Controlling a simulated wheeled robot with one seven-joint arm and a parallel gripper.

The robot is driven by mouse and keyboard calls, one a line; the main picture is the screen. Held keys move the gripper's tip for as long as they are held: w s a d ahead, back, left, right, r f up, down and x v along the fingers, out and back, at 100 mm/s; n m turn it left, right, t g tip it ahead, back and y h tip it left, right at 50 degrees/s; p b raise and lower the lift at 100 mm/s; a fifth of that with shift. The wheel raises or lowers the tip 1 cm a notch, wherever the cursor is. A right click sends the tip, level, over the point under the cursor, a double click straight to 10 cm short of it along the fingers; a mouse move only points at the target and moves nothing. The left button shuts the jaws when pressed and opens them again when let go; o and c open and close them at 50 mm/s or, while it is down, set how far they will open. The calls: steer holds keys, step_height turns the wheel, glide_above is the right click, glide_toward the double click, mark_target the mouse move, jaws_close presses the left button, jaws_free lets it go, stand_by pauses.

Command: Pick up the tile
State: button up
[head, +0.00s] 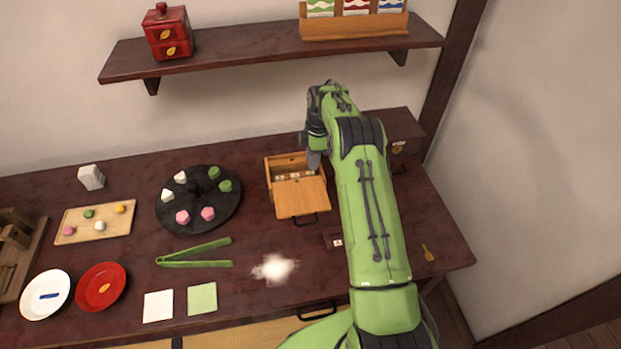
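A wooden box (270,180) stands on the dark table right of center, with its light wooden lid or drawer front (301,198) toward the near side. Several small pale tiles (293,176) show in a row in its opening. Another small white tile (337,243) sits on a dark holder nearer the front, partly beside my arm. My gripper (314,158) points down at the back right edge of the box, close to the tiles. My arm hides part of that area. I cannot tell whether the fingers are open or touch anything.
A round black tray (198,222) with several sweets stands left of the box. Green tongs (195,253) lie in front of it. A shelf (250,53) juts out above the table. A brown box (402,132) stands at the back right, and a small golden key-like thing (428,252) lies right.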

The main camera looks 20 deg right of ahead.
mark_target(310, 172)
steer(key=f, duration=0.3)
steer(key=f+b, duration=0.1)
steer(key=f, duration=0.1)
steer(key=shift+a, duration=0.25)
jaws_close()
steer(key=shift+r, duration=0.1)
